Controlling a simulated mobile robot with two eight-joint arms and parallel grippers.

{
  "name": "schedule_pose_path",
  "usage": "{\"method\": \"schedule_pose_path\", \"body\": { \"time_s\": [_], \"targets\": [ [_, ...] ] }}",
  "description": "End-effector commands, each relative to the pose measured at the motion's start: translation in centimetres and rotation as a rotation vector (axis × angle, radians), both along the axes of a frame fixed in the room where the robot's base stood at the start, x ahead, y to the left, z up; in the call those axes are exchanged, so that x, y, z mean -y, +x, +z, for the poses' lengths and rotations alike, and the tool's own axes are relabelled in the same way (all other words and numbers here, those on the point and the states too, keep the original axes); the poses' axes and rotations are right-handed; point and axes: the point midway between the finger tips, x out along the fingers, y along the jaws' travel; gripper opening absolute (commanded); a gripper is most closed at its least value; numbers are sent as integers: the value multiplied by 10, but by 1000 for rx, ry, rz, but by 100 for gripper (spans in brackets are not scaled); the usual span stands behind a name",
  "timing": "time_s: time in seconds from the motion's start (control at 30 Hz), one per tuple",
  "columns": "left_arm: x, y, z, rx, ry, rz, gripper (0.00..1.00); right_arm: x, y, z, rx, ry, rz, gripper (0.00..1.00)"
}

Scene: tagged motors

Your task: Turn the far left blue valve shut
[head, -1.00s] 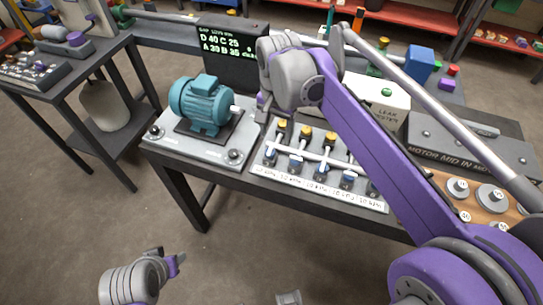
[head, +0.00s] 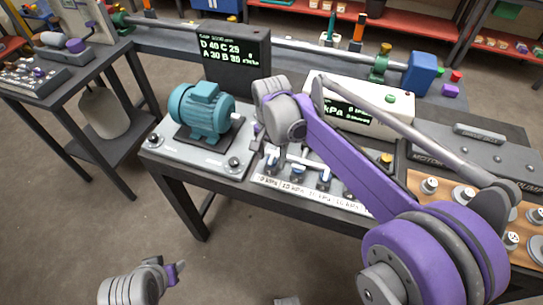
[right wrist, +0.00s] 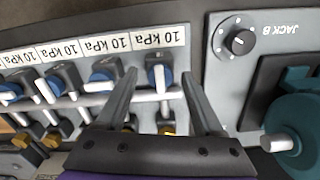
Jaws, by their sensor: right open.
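The far left blue valve (head: 271,160) is at the left end of the valve row on the bench, partly hidden by my right gripper (head: 260,138). In the right wrist view, which is upside down, this blue valve (right wrist: 157,76) is the rightmost one, with a white handle pointing down the picture. There my right gripper (right wrist: 159,78) is open and empty, with one finger on each side of the valve. Whether a finger touches the handle cannot be told. My left gripper (head: 174,272) hangs over the floor at lower left, its jaws too small to read.
Other blue valves (head: 323,178) stand close by on the right, above 10 kPa labels. A teal motor (head: 203,110) on a grey plate (head: 190,152) stands just left. A black display (head: 233,55) and a white tester (head: 390,108) are behind. My right arm covers the row's right part.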

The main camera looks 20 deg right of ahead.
Motion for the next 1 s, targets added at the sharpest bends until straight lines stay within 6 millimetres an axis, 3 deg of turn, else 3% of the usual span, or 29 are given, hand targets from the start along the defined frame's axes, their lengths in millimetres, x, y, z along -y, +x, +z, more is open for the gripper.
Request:
{"method": "schedule_pose_path", "body": {
  "time_s": [0.23, 0.6, 1.0],
  "targets": [
    [0, 0, 0, 0, 0, 0, 50, 0, 0, 0, 0, 0, 0, 67],
    [0, 0, 0, 0, 0, 0, 50, 0, 0, 0, 0, 0, 0, 1],
    [0, 0, 1, 0, 0, 0, 50, 0, 0, 0, 0, 0, 39, 0]
  ]
}}
